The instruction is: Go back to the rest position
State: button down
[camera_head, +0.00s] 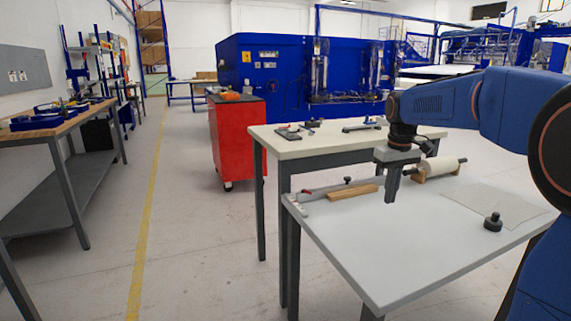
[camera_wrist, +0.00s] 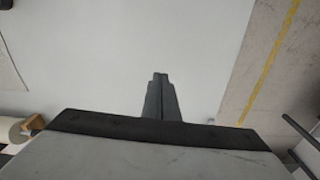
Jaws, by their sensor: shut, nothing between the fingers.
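My gripper (camera_head: 391,196) hangs from my blue arm above the white table (camera_head: 400,266), pointing down. Its fingers are together with nothing between them. In the wrist view my gripper (camera_wrist: 160,78) points at the bare white tabletop (camera_wrist: 130,40), with the shut fingers in the middle. I cannot tell exactly how high the fingertips are above the surface.
On the table lie a wooden strip (camera_head: 352,191), a roll (camera_head: 438,167) on a holder, a thin grey sheet (camera_head: 505,207) and a black knobbed weight (camera_head: 493,222). A second table (camera_head: 300,146) with small tools stands behind. A red cabinet (camera_head: 237,140) stands beyond. The front tabletop is clear.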

jog(key=s+f+m+t, duration=0.1)
jog(key=s+f, duration=0.2)
jog(key=s, duration=0.9)
jog(key=s+a+f+m+t, duration=0.1)
jog(key=s+f, duration=0.3)
jog(key=s, duration=0.8)
jog(key=s+f+m+t, duration=0.1)
jog(key=s+f, duration=0.3)
jog(key=s, duration=0.7)
jog(key=shift+s+a+f+t, duration=0.2)
jog(key=shift+s+a+t, duration=0.2)
jog(key=shift+t, duration=0.1)
